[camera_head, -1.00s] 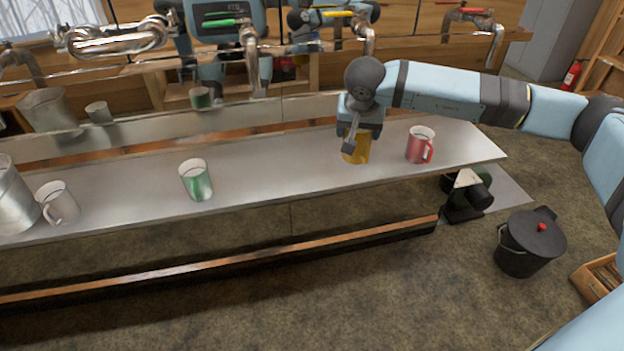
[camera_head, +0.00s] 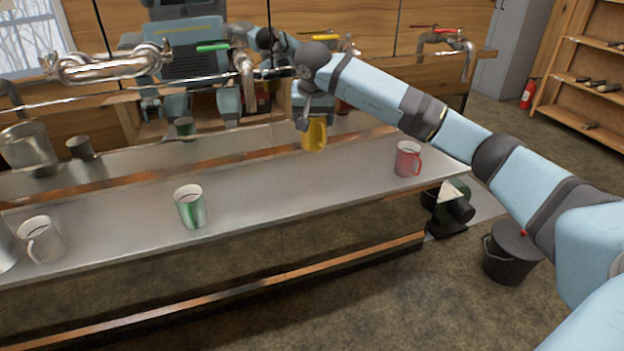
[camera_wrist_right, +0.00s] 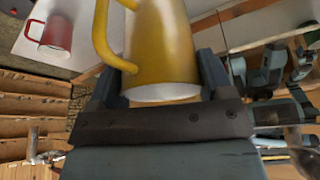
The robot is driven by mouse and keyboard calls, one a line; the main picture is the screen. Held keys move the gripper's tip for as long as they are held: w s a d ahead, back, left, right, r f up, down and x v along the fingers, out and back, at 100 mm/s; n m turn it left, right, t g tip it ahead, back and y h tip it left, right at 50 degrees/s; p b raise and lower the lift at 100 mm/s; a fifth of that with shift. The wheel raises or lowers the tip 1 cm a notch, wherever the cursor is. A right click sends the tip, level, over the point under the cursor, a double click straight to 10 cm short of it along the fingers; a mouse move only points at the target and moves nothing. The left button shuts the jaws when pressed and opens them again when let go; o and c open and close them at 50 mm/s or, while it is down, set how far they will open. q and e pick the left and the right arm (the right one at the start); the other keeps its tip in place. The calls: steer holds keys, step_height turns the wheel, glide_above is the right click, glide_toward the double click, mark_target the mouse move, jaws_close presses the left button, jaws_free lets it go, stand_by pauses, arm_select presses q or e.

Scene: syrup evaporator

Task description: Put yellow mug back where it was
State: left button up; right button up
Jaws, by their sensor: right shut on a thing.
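The yellow mug (camera_head: 314,134) is held by my right gripper (camera_head: 314,118) above the metal shelf (camera_head: 260,187). In the right wrist view the mug (camera_wrist_right: 160,45) fills the space between the fingers, and its handle is on the left. My right gripper (camera_wrist_right: 155,85) is shut on it. A red mug (camera_head: 407,159) stands to the right on the shelf, and it also shows in the right wrist view (camera_wrist_right: 57,35). A green and white mug (camera_head: 190,207) stands to the left. A white mug (camera_head: 41,240) stands farther left. My left gripper is not in view.
Behind the shelf is a shiny reflecting panel with metal pipes and valves (camera_head: 105,64). A black lidded bucket (camera_head: 510,255) stands on the floor at right. The shelf between the green and red mugs is clear.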

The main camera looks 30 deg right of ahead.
step_height(320, 180, down, 16)
steer(key=shift+r+b, duration=0.1)
steer(key=shift+b, duration=0.6)
steer(key=o, duration=1.3)
steer(key=shift+f, duration=0.2)
steer(key=shift+c, duration=0.2)
